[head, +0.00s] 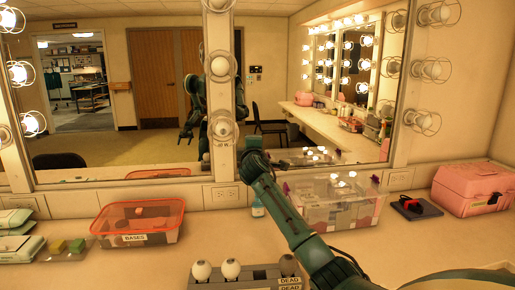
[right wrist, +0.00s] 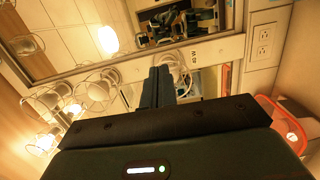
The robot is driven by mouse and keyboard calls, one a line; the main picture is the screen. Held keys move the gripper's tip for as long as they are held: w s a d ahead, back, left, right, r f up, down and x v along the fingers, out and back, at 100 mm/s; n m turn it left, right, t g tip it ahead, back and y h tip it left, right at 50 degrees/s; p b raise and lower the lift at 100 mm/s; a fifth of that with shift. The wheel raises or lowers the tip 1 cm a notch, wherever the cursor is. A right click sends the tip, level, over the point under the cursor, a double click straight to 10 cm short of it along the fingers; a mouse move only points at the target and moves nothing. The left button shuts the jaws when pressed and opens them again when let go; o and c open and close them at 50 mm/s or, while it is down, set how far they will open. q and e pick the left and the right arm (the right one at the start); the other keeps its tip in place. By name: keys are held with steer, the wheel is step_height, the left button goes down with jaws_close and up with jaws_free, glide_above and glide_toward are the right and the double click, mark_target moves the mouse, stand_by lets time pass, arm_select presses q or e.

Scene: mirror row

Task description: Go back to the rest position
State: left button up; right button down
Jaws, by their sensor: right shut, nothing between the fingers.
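My right arm reaches up from the lower right of the head view to the post between the mirrors. My right gripper (right wrist: 158,88) shows in the right wrist view, its fingers shut together with nothing between them. It points toward the mirror frame, close to a white wire ring (right wrist: 178,78). I cannot tell whether it touches anything. In the head view the fingers are not clearly visible at the arm's end. My left gripper is in neither view, apart from my dark reflection in the mirror.
A red-rimmed bin (head: 100,222) marked BASES stands left of my arm. A clear bin (head: 372,190) stands behind it on the right. A pink case (head: 475,190) stands far right. Caged bulbs (head: 432,69) project from the frames.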

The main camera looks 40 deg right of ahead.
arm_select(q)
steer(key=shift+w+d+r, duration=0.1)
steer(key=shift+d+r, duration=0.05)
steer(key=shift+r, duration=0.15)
arm_select(e)
steer(key=shift+s+d, duration=0.2)
steer(key=shift+s, duration=0.8)
steer(key=shift+a+f, duration=0.1)
steer(key=s+a+f+y, duration=0.4)
steer(key=a+f, duration=0.6)
steer(key=f, duration=0.4)
steer(key=s+a+f+y, duration=0.45)
steer(key=a+f, duration=0.55)
steer(key=f, duration=0.4)
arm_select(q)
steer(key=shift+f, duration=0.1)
arm_select(e)
steer(key=s+a+f+m+g+y, duration=0.1)
steer(key=s+a+f+m+y, duration=0.2)
steer(key=s+a, duration=0.6)
steer(key=s+a+f+m+g+y, duration=0.2)
steer(key=s+a+f, duration=0.6)
steer(key=s, duration=0.9)
steer(key=shift+s+a+f+m+y, duration=0.2)
steer(key=shift+s+a+m+y, duration=0.25)
steer(key=shift+a+m, duration=0.7)
steer(key=shift+w, duration=0.1)
